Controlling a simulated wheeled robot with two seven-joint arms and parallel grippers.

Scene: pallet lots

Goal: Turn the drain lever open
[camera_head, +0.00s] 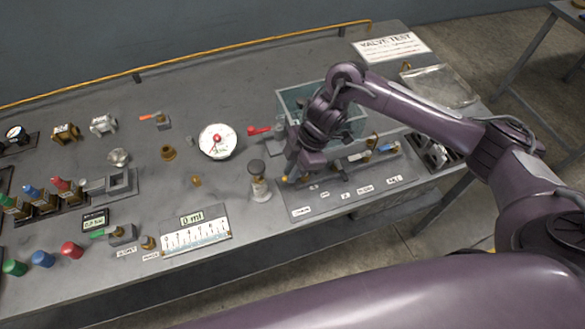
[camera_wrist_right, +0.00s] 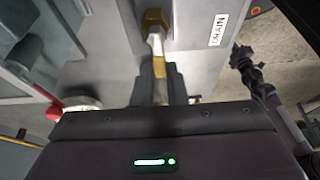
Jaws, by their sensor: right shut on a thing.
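The drain lever (camera_wrist_right: 156,45) shows in the right wrist view, with a brass hexagonal fitting at its far end and a yellow part running back between my fingers. A "DRAIN" label (camera_wrist_right: 219,30) is on the grey panel beside it. My right gripper (camera_wrist_right: 161,80) is shut on the lever. In the head view my right gripper (camera_head: 289,175) points down at the left end of the valve panel (camera_head: 330,199), and its wrist hides part of the valve row. My left gripper is not in view.
A clear tank (camera_head: 290,98) stands behind my right wrist. A dark-capped bottle (camera_head: 258,178) is close to the gripper's left. The far middle is clear.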

